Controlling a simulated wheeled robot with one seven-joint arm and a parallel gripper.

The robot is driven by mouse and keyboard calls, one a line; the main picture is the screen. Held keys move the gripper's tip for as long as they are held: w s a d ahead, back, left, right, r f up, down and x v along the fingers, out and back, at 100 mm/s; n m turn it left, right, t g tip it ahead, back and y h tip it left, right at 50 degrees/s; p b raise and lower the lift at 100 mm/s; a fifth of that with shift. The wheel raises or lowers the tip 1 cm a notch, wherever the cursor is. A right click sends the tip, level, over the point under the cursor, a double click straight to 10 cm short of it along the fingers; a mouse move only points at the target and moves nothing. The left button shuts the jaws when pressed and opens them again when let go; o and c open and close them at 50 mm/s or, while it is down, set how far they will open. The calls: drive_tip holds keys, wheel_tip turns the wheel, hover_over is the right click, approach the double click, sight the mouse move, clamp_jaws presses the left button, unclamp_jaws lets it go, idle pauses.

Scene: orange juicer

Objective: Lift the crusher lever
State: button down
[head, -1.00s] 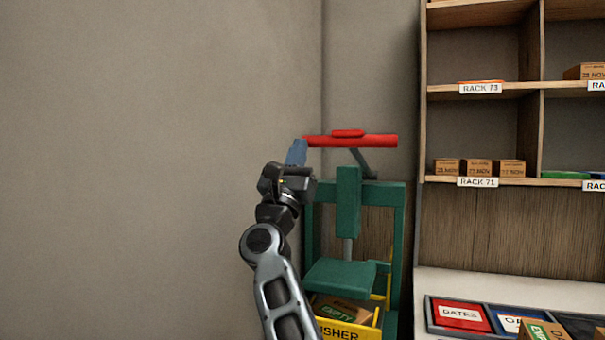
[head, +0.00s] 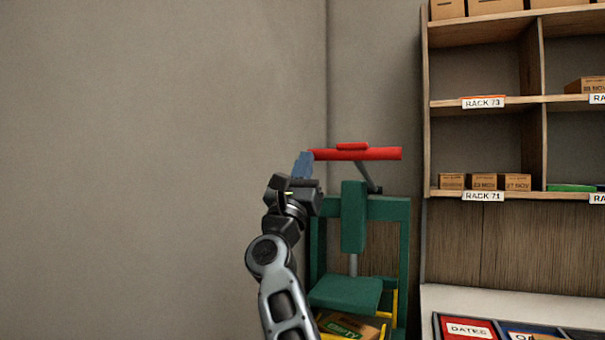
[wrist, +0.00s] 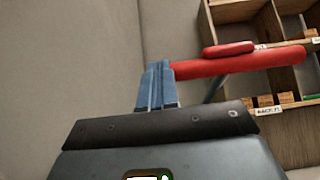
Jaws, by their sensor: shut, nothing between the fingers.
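The crusher lever is a red bar (head: 375,154) with a smaller red piece on top. It lies roughly level above the green crusher frame (head: 353,215), joined to it by a dark slanted arm (head: 368,177). In the wrist view the red bar (wrist: 225,64) runs right from the fingertips. My gripper (head: 305,155) has blue fingers, shut and empty, pointing up at the left end of the bar. In the wrist view the closed fingers (wrist: 160,65) overlap or adjoin the bar's left end; I cannot tell whether they touch.
A wooden rack (head: 480,102) with several small boxes stands at right. Below it is a pale counter (head: 500,296) with a labelled tray. A box (head: 350,327) sits low in the crusher. Bare wall is at left.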

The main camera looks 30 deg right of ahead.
drive_tip(key=s+a+f+b, duration=0.3)
drive_tip(key=s+a+f, duration=0.2)
drive_tip(key=a, duration=0.4)
drive_tip(key=shift+s+a, duration=0.15)
drive_tip(key=shift+s, duration=0.75)
drive_tip(key=shift+f, duration=0.1)
drive_tip(key=s+f+n+t+y, duration=0.2)
drive_tip(key=s+f+n+y, duration=0.4)
drive_tip(key=f+n, duration=0.4)
drive_tip(key=s+f+n+t+y, duration=0.3)
drive_tip(key=s+f+n+y, duration=0.35)
drive_tip(key=f+n, duration=0.45)
drive_tip(key=s+f+n+t+y, duration=0.2)
drive_tip(key=s+f+n+y, duration=0.45)
drive_tip(key=f+n, duration=0.35)
drive_tip(key=s+a+f+n+g+y, duration=0.1)
drive_tip(key=s+f+n+g, duration=0.2)
drive_tip(key=s, duration=0.7)
drive_tip(key=s+a+f+n+g+y, duration=0.1)
drive_tip(key=s+f+n+g, duration=0.2)
drive_tip(key=s+n, duration=0.4)
drive_tip(key=s+f+n+g+y, duration=0.1)
drive_tip(key=s+f+n, duration=0.3)
drive_tip(key=s, duration=0.9)
drive_tip(key=shift+a+n+g, duration=0.4)
drive_tip(key=shift+n+g, duration=0.4)
drive_tip(key=shift+g, duration=0.1)
